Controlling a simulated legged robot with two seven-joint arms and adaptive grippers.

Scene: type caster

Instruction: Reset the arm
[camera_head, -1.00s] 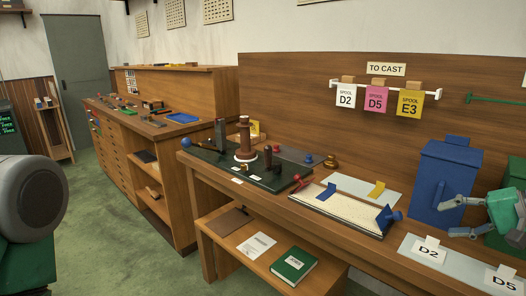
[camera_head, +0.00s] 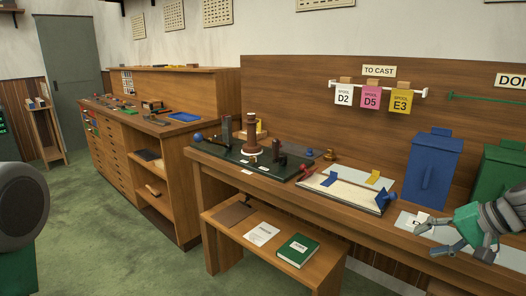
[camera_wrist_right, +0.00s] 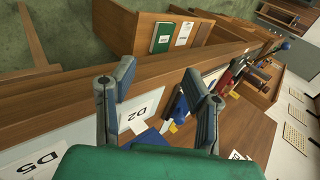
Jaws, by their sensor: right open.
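My right gripper (camera_head: 449,240) is at the right of the head view, over the front part of the bench near the grey plate (camera_head: 408,222). Its fingers are spread apart with nothing between them. The right wrist view shows both fingers (camera_wrist_right: 163,98) open, with the white D2 label (camera_wrist_right: 135,118) on its plate below. My left gripper is not in the head view.
A blue box (camera_head: 430,172) and a green box (camera_head: 502,175) stand behind the right gripper. A white board (camera_head: 340,192) with blue and yellow pieces lies left of it. A dark green base (camera_head: 235,158) holds a brown column. A green book (camera_head: 298,250) lies on the lower shelf.

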